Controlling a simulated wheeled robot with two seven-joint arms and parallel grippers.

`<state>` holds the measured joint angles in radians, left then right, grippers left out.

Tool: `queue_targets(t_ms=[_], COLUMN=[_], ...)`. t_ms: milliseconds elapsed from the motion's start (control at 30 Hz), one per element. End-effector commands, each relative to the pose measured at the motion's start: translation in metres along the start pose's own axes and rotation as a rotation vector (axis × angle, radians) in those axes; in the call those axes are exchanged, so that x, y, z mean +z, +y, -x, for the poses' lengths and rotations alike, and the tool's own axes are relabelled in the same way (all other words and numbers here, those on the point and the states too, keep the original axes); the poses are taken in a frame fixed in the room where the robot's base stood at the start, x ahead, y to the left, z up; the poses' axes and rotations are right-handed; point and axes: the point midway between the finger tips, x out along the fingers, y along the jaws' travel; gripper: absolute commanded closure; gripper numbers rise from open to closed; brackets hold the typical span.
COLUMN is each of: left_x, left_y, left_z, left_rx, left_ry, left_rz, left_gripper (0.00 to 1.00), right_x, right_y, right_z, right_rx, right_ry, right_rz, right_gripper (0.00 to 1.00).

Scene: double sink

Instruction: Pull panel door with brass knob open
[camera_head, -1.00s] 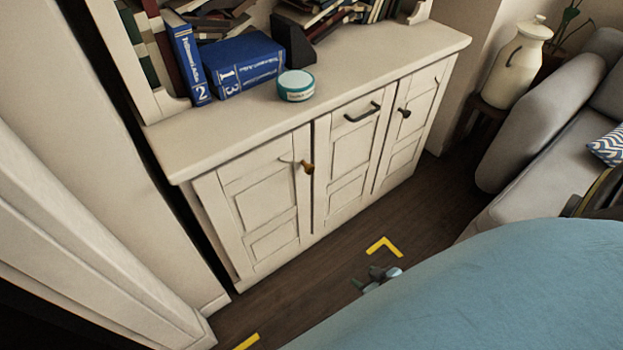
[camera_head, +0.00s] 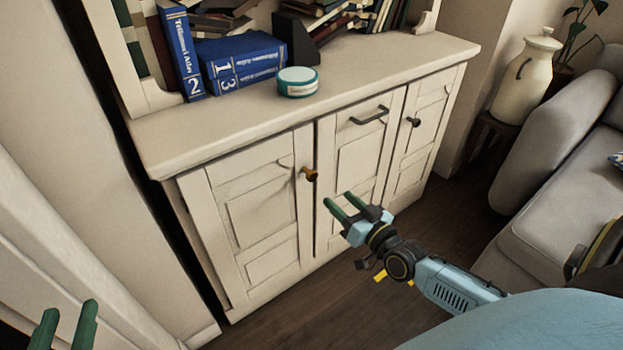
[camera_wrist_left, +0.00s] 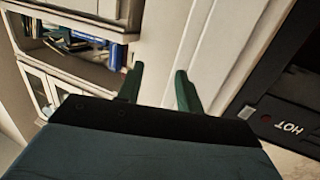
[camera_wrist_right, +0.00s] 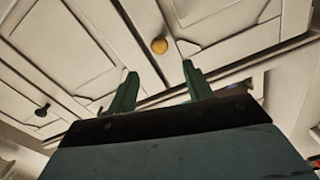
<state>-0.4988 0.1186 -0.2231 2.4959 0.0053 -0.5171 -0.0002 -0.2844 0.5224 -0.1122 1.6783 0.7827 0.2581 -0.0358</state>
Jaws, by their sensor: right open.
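The panel door (camera_head: 252,213) is the left, cream door of the cabinet and looks shut. Its brass knob (camera_head: 309,174) sits near its upper right edge. In the right wrist view the knob (camera_wrist_right: 159,46) shows ahead of the fingers, roughly between them. My right gripper (camera_head: 340,207) is open and empty, in front of the cabinet, a little below and right of the knob and apart from it. My left gripper (camera_head: 64,326) is at the lower left corner, fingers apart and empty, far from the door. The left wrist view shows its open fingers (camera_wrist_left: 158,84).
A middle panel (camera_head: 360,165) has a dark bar handle, and the right door (camera_head: 418,135) a dark knob. A grey sofa (camera_head: 560,150) stands right. Dark floor lies in front.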

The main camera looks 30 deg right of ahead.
Motion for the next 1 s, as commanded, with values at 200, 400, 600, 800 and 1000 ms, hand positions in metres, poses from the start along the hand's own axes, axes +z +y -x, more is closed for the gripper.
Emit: queue_targets(t_ms=[200, 400, 600, 800, 1000], left_x=[-0.033, -0.064, -0.087, -0.097, -0.102], left_y=[0.007, 0.013, 0.016, 0.016, 0.016], left_z=[0.001, 0.009, 0.023, 0.035, 0.044], left_rx=[0.018, 0.033, 0.043, 0.044, 0.045], left_ry=[0.217, 0.42, 0.616, 0.774, 0.858], left_rz=[0.007, 0.016, 0.025, 0.026, 0.028], left_gripper=[0.64, 0.64, 0.64, 0.64, 0.64], right_x=[0.002, 0.002, 0.002, 0.003, 0.002], right_y=[0.0, 0.0, 0.001, 0.001, 0.0], right_z=[-0.026, -0.049, -0.075, -0.103, -0.118], right_rx=[0.0, 0.0, 0.0, 0.0, 0.0], right_ry=[0.001, 0.001, 0.001, 0.0, -0.002], right_rz=[-0.002, 0.0, -0.001, 0.0, -0.001], right_gripper=[0.49, 0.49, 0.49, 0.49, 0.49])
